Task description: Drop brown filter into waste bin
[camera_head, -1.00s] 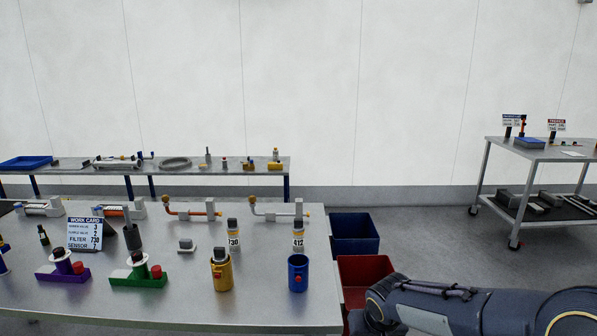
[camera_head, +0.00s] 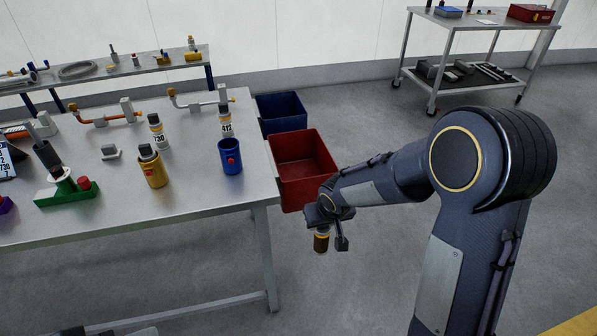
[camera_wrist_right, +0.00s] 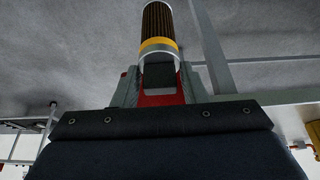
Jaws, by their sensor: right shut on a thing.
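The brown filter (camera_head: 321,242), a brown pleated cylinder with a yellow band, hangs from my right gripper (camera_head: 331,232). In the right wrist view, the filter (camera_wrist_right: 158,25) sticks out beyond the jaws of my right gripper (camera_wrist_right: 160,78), which are shut on its end. A red open bin (camera_head: 300,158) stands on the floor behind the gripper, and a blue open bin (camera_head: 281,112) stands beyond it. No label tells which is the waste bin. The filter is in front of the red bin, outside it. My left gripper is not clearly seen.
The metal bench (camera_head: 200,205) stands left of the bins. A cart (camera_head: 480,45) stands far back right. The floor between is open.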

